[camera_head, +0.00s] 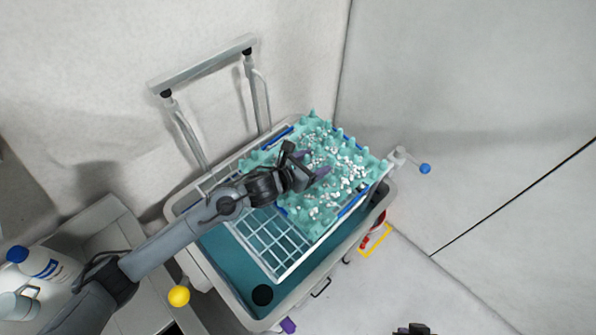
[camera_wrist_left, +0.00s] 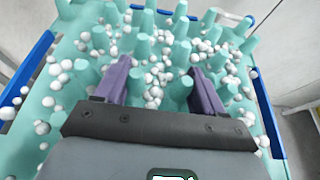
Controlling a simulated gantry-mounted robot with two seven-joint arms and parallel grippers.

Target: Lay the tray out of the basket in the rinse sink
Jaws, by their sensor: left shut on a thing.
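The tray (camera_head: 308,221) is teal, with rows of cones and white beads scattered over it. It lies over the far right part of the white wire basket (camera_head: 277,264); I cannot tell whether it touches the basket's floor. It fills much of the left wrist view (camera_wrist_left: 75,28). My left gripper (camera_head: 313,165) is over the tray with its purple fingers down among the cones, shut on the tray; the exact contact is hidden. The basket sits in the rinse sink (camera_head: 225,252), a pale-rimmed basin with a teal inside.
A metal handle frame (camera_head: 205,68) rises behind the sink. A blue-knobbed lever (camera_head: 424,168) sticks out at right. A blue-capped bottle (camera_head: 42,263) stands at lower left, near a yellow knob (camera_head: 179,296). A dark round hole (camera_head: 262,295) shows in the sink's near end.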

